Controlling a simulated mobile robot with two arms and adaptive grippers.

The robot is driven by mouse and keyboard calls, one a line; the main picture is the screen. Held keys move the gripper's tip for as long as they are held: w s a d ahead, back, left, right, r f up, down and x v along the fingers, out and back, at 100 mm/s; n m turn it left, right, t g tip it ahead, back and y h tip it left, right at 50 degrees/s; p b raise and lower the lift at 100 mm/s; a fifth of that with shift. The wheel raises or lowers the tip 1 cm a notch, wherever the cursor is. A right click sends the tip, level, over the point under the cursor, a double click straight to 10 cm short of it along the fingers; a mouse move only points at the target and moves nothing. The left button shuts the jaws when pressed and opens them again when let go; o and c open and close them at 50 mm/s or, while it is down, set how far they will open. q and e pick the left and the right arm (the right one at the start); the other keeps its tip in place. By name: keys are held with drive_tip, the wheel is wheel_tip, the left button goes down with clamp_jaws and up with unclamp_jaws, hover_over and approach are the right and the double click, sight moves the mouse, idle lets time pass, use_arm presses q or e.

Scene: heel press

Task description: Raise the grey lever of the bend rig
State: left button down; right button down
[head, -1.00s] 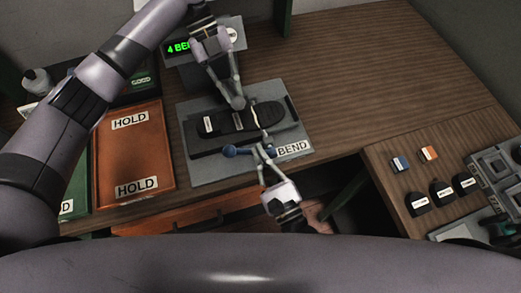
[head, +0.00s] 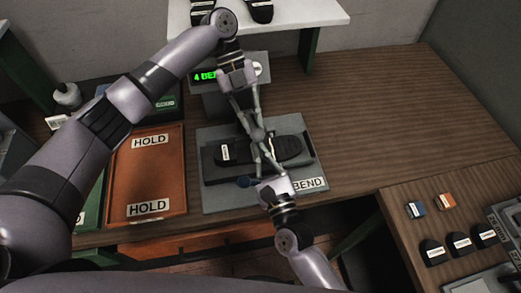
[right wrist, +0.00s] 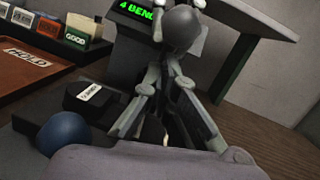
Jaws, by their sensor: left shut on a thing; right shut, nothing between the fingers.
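The bend rig (head: 222,199) is a grey plate marked BEND, with a black sole (head: 286,150) lying flat across it. The grey lever's round knob (head: 257,134) is mostly covered by grippers in the head view; a grey ball, apparently this knob, shows in the right wrist view (right wrist: 181,29). My left gripper (head: 255,130) reaches down from behind and is shut on the knob. My right gripper (head: 262,145) is shut and empty, close in front of it; whether they touch is unclear. A blue ball knob (head: 243,182) sits at the rig's front.
An orange HOLD tray (head: 148,180) lies left of the rig. A green-lit display (head: 206,76) stands behind it. The back-right tabletop (head: 380,110) is clear.

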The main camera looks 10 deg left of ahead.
use_arm(q)
drive_tip(key=shift+d+f, duration=0.1)
use_arm(e)
drive_tip(key=shift+w+a+r, duration=0.15)
drive_tip(key=shift+w+r, duration=0.1)
drive_tip(key=shift+r, duration=0.3)
drive_tip(key=shift+w+a+r, duration=0.1)
drive_tip(key=shift+w+r, duration=0.1)
drive_tip(key=shift+r, duration=0.35)
use_arm(q)
drive_tip(key=c, duration=1.9)
unclamp_jaws()
drive_tip(key=shift+s+f, duration=0.1)
drive_tip(key=shift+c, duration=0.2)
use_arm(e)
drive_tip(key=shift+r, duration=0.1)
use_arm(q)
drive_tip(key=o, duration=0.3)
use_arm(e)
drive_tip(key=shift+w+a, duration=0.1)
use_arm(q)
drive_tip(key=shift+o, duration=0.2)
use_arm(e)
drive_tip(key=shift+f, duration=0.2)
